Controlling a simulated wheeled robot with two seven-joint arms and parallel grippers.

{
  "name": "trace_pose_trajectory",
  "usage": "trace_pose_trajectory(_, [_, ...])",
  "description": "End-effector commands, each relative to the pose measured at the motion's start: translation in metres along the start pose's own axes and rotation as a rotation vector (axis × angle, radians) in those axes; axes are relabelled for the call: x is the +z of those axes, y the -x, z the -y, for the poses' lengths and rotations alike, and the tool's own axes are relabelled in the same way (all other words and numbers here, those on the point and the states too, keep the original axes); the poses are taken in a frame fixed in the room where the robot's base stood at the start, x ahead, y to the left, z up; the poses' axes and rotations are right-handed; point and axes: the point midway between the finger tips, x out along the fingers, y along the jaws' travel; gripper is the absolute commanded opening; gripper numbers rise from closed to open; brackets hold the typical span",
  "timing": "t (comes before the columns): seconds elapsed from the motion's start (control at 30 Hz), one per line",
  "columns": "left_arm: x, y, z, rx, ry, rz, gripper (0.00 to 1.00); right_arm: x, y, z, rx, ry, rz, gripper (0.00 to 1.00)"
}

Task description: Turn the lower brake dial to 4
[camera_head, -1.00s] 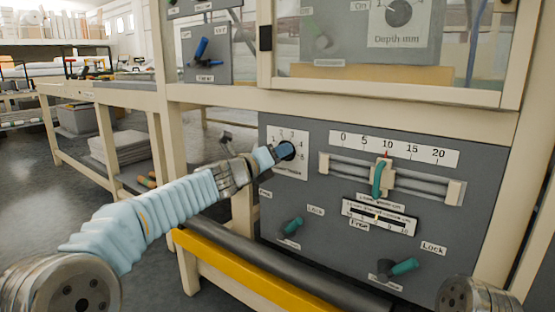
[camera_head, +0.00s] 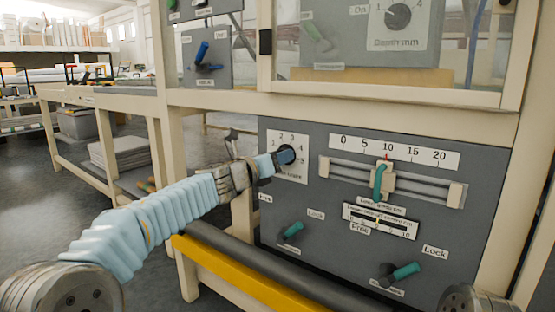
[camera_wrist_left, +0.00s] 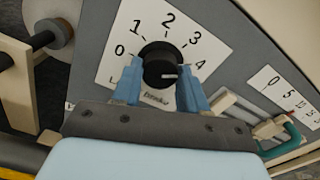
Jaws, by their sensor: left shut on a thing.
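My right gripper is not in view.
On the same grey panel (camera_head: 335,235) are a slider with a teal handle (camera_head: 377,182) under a 0 to 20 scale, and two teal-handled levers (camera_head: 291,232) (camera_head: 404,271). A yellow rail and dark roller (camera_head: 285,270) run below the arm.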

Motion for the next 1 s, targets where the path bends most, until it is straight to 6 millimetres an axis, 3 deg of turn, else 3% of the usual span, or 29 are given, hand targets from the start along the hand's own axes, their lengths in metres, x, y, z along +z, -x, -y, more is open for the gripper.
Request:
trace_pose_trajectory(0.07, [-0.003, -0.001, 0.0, -0.001, 0.001, -0.006, 0.12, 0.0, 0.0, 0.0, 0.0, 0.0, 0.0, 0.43])
trace_pose_trajectory(0.1, [-0.003, -0.001, 0.0, 0.0, 0.001, -0.005, 0.49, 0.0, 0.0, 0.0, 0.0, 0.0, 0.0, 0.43])
trace_pose_trajectory(0.23, [-0.002, -0.001, 0.0, 0.0, 0.001, -0.004, 0.68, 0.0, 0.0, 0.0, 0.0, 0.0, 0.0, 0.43])
trace_pose_trajectory(0.5, [-0.001, 0.0, 0.0, 0.0, 0.001, -0.001, 0.68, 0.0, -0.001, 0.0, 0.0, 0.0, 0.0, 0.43])
trace_pose_trajectory(0.63, [-0.001, 0.011, -0.001, 0.0, 0.0, 0.001, 0.68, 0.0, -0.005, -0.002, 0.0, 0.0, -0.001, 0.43])
trace_pose_trajectory(1.0, [-0.001, 0.096, -0.001, 0.001, 0.001, 0.001, 0.68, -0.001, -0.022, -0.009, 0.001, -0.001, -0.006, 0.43])
